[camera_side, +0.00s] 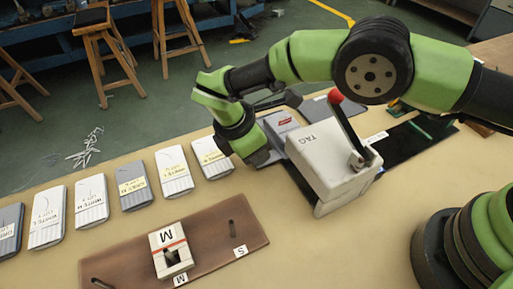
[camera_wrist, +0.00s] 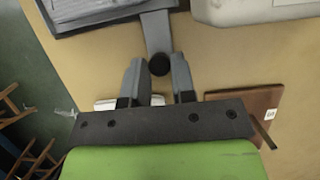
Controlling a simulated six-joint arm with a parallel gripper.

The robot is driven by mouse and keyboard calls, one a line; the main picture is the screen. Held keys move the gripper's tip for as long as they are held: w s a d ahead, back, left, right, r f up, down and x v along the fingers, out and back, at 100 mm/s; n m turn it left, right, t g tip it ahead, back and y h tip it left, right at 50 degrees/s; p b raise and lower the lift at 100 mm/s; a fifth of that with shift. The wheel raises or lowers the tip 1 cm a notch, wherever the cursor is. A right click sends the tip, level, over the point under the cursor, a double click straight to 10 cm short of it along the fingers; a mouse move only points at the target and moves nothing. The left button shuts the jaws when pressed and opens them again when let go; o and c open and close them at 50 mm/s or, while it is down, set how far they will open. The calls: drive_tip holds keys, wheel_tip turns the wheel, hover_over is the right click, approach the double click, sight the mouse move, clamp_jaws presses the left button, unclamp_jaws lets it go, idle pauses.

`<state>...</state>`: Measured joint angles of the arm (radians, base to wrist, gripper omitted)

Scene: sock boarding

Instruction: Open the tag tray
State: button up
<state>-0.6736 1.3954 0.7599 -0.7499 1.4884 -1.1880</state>
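The white box marked TAG (camera_side: 325,152) stands on the tan table in the side view. A pale body at the top right of the wrist view (camera_wrist: 250,10) appears to be this box. My gripper (camera_side: 262,158) is low over the table, just left of the box. In the wrist view my gripper's two fingers (camera_wrist: 159,62) stand apart. A dark round knob (camera_wrist: 159,66) on a grey bar (camera_wrist: 157,32) shows between the fingertips. I cannot tell whether they touch it. Whether the tag tray is open cannot be made out.
Several sock packs (camera_side: 135,187) lie in a row at left. A brown board (camera_side: 210,248) with an M block (camera_side: 168,251) lies in front. A lever with a red knob (camera_side: 335,97) rises beside the box. A grey unit (camera_side: 278,123) stands behind.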

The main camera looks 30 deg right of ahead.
drive_tip(key=o, duration=0.4)
drive_tip(key=shift+c, duration=0.2)
drive_tip(key=v, duration=0.7)
drive_tip(key=shift+r, duration=0.25)
drive_tip(key=shift+a, duration=0.1)
